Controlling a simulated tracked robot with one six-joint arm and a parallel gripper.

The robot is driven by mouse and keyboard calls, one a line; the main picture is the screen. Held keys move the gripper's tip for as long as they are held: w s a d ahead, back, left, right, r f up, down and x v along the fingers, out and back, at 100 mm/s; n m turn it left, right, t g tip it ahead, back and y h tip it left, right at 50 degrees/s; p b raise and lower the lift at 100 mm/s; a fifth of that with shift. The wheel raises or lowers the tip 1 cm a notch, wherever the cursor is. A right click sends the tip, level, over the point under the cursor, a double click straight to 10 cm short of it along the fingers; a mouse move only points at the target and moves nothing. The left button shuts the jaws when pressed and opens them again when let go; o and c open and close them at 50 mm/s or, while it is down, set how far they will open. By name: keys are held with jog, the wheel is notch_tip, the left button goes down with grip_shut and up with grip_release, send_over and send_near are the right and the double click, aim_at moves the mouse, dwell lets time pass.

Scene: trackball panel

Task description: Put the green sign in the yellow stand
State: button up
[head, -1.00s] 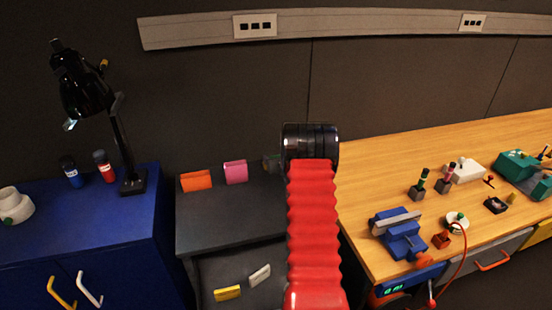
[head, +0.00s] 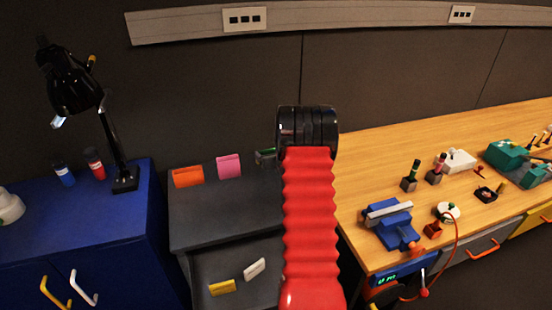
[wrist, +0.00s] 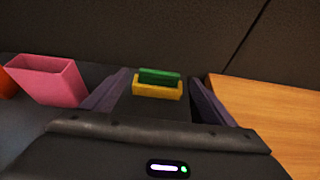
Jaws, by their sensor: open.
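In the wrist view, the green sign (wrist: 159,77) is a small slab that stands up from the yellow stand (wrist: 157,91). It looks seated in the stand's top, but its lower edge is hidden. My gripper (wrist: 159,80) is open, with one dark finger on each side of the stand in the picture. The fingers do not visibly touch the sign or stand. In the head view, a green piece (head: 265,156) shows beside my arm, right of the pink holder. The arm hides the rest there, and my fingers are hidden too.
A pink holder (head: 229,167) and an orange holder (head: 188,177) stand left on the dark shelf (head: 210,218). A yellow piece (head: 222,287) and a white piece (head: 254,268) lie lower. A wooden workbench (head: 370,150) is at right, a blue cabinet (head: 105,220) at left.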

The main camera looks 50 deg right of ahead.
jog(key=v, duration=0.8)
jog(key=shift+w, duration=0.1)
dwell(0.5)
